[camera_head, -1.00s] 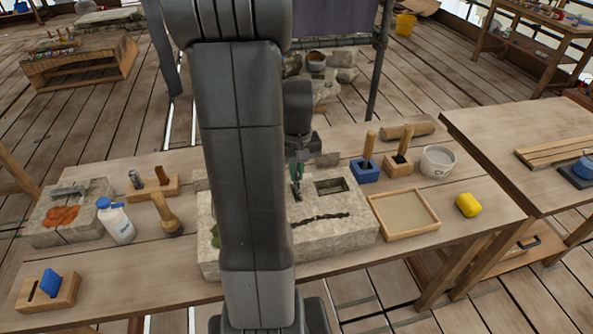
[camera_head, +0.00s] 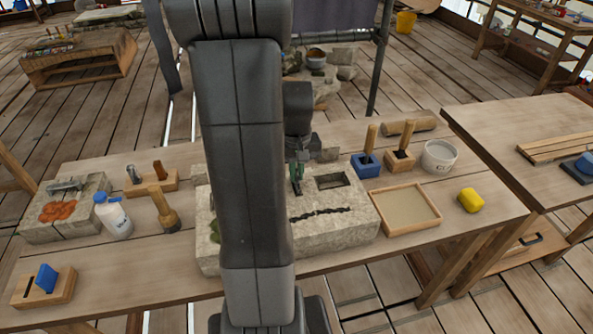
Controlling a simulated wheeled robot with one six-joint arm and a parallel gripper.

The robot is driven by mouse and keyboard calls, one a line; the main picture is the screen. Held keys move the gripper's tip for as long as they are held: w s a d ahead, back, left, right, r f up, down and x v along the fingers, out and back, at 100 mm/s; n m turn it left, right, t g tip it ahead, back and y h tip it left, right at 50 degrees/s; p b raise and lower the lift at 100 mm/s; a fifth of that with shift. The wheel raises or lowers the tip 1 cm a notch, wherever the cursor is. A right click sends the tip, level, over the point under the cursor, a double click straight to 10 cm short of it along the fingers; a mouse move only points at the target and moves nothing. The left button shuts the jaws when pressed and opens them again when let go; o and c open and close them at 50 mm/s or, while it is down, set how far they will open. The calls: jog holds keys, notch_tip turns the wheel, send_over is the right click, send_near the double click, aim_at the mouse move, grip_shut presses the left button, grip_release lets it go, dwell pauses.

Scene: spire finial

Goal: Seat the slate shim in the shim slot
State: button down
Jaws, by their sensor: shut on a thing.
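A large pale stone block (camera_head: 345,229) lies on the workbench, partly hidden behind my arm. Its top has a rectangular recess (camera_head: 331,182), a dark jagged crack (camera_head: 320,214) and a narrow dark slot by my fingertips. My gripper (camera_head: 297,172), with green fingers, points down over the block, left of the rectangular recess. It is shut on a small dark piece, apparently the slate shim (camera_head: 298,187), at the narrow slot. The piece and the slot blend together here, so I cannot tell how deep the shim sits or whether it touches the slot walls.
The bench front right is clear.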

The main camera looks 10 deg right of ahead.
jog(key=shift+f+b, duration=0.65)
jog(key=shift+f, duration=0.25)
jog(key=c, duration=1.5)
grip_release()
jog(key=shift+r, duration=0.15)
notch_tip(320, 180, up, 14)
jog(key=shift+f, duration=0.2)
notch_tip(320, 180, down, 14)
jog(key=shift+r, duration=0.35)
jog(key=shift+f, duration=0.1)
